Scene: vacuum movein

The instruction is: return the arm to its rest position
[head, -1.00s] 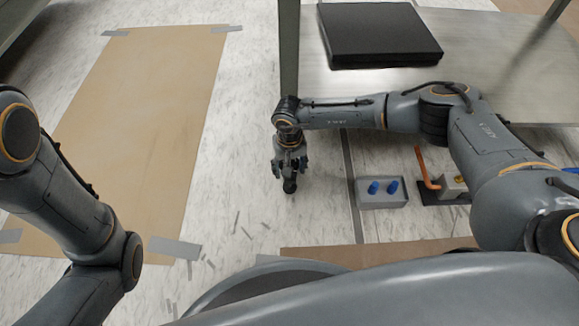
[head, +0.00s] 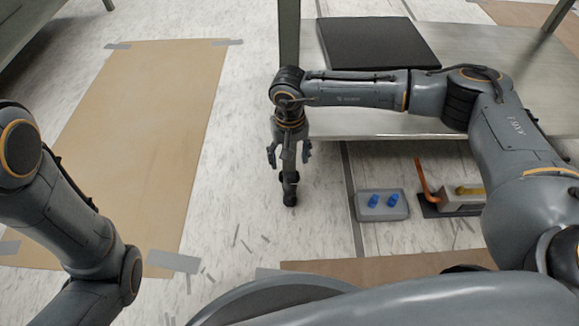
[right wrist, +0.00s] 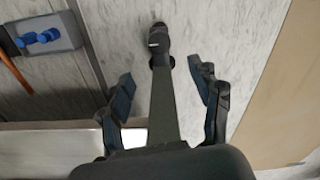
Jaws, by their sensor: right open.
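My right arm reaches in from the right in the head view, its forearm across the front of a metal table (head: 470,100). My right gripper (head: 289,162) hangs down from it, fingers spread and empty. The table's grey leg (head: 289,35) lines up with the gripper. In the right wrist view the leg (right wrist: 163,105) runs between the open fingers (right wrist: 161,72) to a dark foot. I cannot tell whether it is between them or behind them. My left arm (head: 70,210) is at the left; its gripper is outside the view.
A black flat box (head: 375,42) lies on the table. On the floor are a grey box with blue knobs (head: 381,214) and an orange pipe (head: 424,182) on a grey fitting. A taped brown sheet (head: 140,140) covers floor at left. Pale floor right of it is mostly clear.

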